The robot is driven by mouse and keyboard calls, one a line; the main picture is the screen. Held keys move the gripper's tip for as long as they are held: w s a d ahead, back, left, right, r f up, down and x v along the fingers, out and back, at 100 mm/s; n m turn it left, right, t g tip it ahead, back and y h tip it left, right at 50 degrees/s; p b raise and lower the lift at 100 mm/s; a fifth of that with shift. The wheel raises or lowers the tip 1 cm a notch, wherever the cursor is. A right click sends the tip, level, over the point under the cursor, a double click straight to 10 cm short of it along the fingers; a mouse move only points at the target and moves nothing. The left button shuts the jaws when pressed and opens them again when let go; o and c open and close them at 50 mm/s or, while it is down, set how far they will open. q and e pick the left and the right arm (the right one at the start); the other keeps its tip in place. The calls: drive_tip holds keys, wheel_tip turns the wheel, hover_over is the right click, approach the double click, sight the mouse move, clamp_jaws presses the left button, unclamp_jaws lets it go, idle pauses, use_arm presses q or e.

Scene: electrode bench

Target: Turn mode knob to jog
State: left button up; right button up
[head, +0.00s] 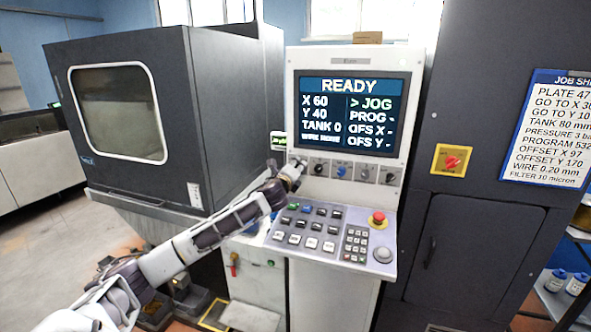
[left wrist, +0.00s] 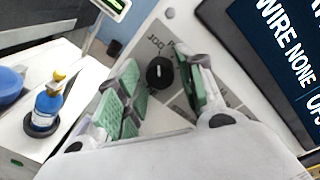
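The mode knob (left wrist: 160,73) is a round black knob with a short pale mark, on a grey label plate (left wrist: 182,104) where the word JOG can be read beside it. My left gripper (left wrist: 157,66) is open, its green-padded fingers on either side of the knob with visible gaps. In the head view my left gripper (head: 291,172) is at the left end of the knob row and hides the mode knob. The screen (head: 354,113) reads READY, with a marker before JOG in its right column. My right gripper is not in view.
Several other knobs (head: 341,172) sit close to the right in the same row. Below are a button panel (head: 311,227) and a red emergency button (head: 378,218). A yellow plate with a red switch (head: 452,161) and a job sheet (head: 560,130) are at the right.

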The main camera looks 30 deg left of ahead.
use_arm(q)
drive_tip(key=shift+o, duration=0.5)
drive_tip(key=shift+s, duration=0.1)
drive_tip(key=v, duration=1.1)
drive_tip(key=shift+s, duration=0.35)
idle(0.8)
drive_tip(key=shift+d, duration=0.1)
